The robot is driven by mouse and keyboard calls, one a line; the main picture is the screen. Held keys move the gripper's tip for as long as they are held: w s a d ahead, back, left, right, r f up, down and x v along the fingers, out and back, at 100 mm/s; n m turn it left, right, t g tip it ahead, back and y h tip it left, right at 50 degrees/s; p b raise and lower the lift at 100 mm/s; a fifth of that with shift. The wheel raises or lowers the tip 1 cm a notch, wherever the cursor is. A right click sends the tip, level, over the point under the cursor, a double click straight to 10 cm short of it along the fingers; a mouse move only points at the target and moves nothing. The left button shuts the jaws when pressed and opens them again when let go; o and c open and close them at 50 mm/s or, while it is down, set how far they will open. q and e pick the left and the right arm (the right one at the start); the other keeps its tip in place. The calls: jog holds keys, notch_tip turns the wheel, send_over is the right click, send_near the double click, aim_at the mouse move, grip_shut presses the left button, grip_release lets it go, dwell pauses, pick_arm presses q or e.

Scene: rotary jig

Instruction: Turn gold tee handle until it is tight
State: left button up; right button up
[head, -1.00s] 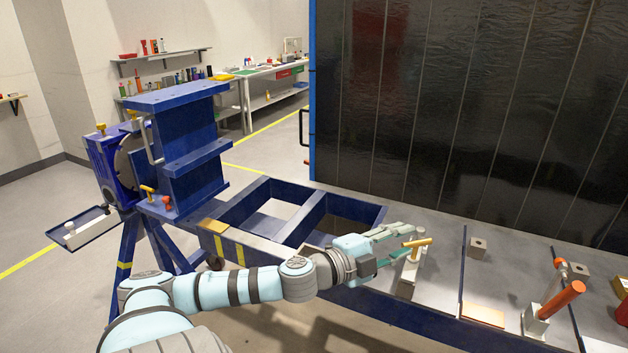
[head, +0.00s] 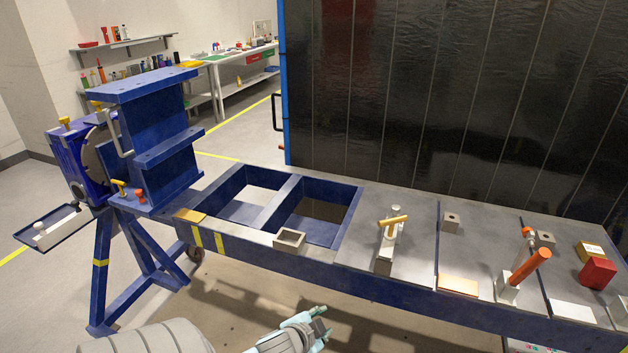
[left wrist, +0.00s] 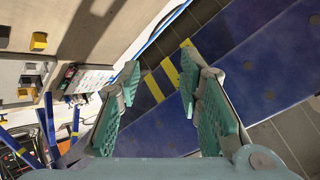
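A gold tee handle (head: 393,221) sits on top of an upright grey clamp (head: 386,250) on the jig's table. Its bar lies roughly level and nothing touches it. My left gripper (head: 318,325) is low at the front, below and left of the handle and apart from it. In the left wrist view its two green-padded fingers (left wrist: 160,78) stand apart with nothing between them. Smaller gold handles are on the blue rotary fixture at the left, one low on its front (head: 121,187) and one at its far left (head: 65,123). My right gripper is out of view.
The blue frame (head: 270,208) has open bays left of the clamp. An orange-handled clamp (head: 525,268), a red block (head: 597,273) and small grey blocks stand on the table at right. A dark panel (head: 450,90) rises behind. The floor in front is open.

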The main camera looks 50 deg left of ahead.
pick_arm(q)
jog(key=shift+n+g, duration=0.5)
jog(key=shift+g, duration=0.3)
jog(key=s+f, duration=0.1)
jog(key=s+d+f, duration=0.1)
jog(key=f, duration=0.1)
jog(key=s+f, duration=0.1)
jog(key=shift+s+d+f, duration=0.15)
jog(key=shift+s+d, duration=0.05)
jog(key=shift+d, duration=0.2)
